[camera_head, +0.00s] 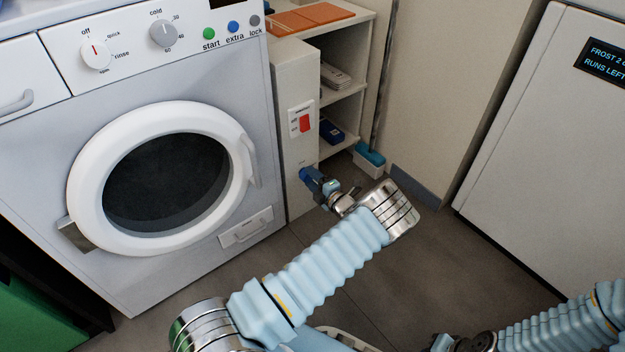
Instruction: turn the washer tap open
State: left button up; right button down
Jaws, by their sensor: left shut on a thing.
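A blue tap handle (306,175) sits low on the narrow pale panel just right of the washing machine (262,130). My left gripper (316,182) reaches it from the lower right and is shut on the handle. The fingers hide much of the handle and the tap body behind it, so its exact angle is hard to read. My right gripper (462,343) shows only partly at the bottom edge, away from the tap, and its fingers are not clear.
The washer's round door (82,190) is shut. A shelf unit (358,62) with books stands behind the panel. A blue-topped brush (370,156) is on the floor beside it. A white freezer (535,130) stands at right. Floor between is clear.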

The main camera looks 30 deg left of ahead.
pick_arm(q)
jog(key=shift+d+f+m, duration=0.1)
jog(key=shift+m, duration=0.4)
jog(key=o, duration=1)
jog(key=shift+o, duration=0.2)
jog(key=p+v, duration=0.1)
jog(key=v, duration=1.2)
jog(key=shift+d, duration=0.4)
